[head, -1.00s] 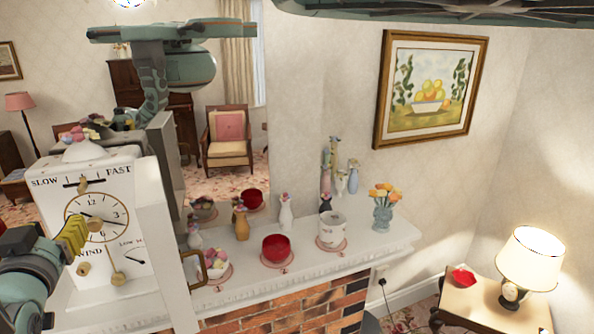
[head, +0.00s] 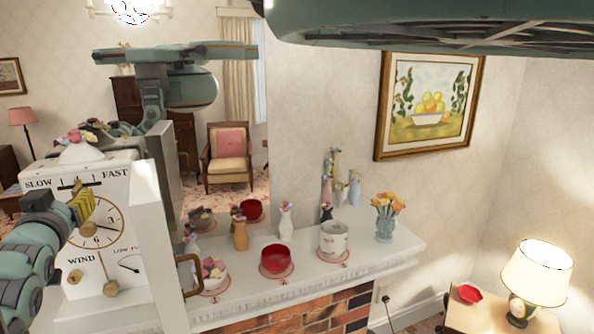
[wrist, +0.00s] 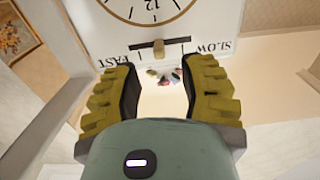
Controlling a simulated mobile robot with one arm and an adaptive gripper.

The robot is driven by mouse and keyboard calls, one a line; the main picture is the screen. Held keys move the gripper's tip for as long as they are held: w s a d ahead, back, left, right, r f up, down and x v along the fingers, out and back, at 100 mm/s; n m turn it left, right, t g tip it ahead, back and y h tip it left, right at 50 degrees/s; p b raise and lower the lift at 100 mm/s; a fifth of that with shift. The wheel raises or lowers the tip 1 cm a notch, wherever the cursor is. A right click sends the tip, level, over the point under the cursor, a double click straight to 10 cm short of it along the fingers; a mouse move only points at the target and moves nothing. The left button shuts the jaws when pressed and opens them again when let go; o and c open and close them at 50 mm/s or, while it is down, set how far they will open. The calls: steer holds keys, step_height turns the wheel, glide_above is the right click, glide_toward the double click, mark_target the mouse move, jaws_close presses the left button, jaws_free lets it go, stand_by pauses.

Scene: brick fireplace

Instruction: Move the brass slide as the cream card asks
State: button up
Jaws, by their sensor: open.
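The white clock (head: 118,235) stands at the left of the mantel, with a SLOW–FAST slot above its dial. The brass slide (wrist: 158,48) shows in the wrist view, where the lettering is upside down. It sits near the middle of its slot. My gripper (wrist: 160,72) is open, its two yellow pads apart, with the slide ahead between the tips and not gripped. In the head view my gripper (head: 83,208) is in front of the upper dial, just below the slot, and hides part of it. I cannot make out a cream card.
An open panel with a brass handle (head: 190,275) stands at the clock's right. Brass knobs (head: 110,288) stick out low on the clock face. Right along the mantel are a red bowl (head: 277,261), a white pot (head: 333,240), vases and flowers (head: 384,215).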

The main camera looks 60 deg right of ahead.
mark_target(74, 191)
steer(key=shift+p+x, duration=1.2)
steer(key=shift+x, duration=0.75)
steer(key=shift+p+x, duration=0.5)
steer(key=shift+x, duration=0.3)
steer(key=shift+s+d, duration=0.1)
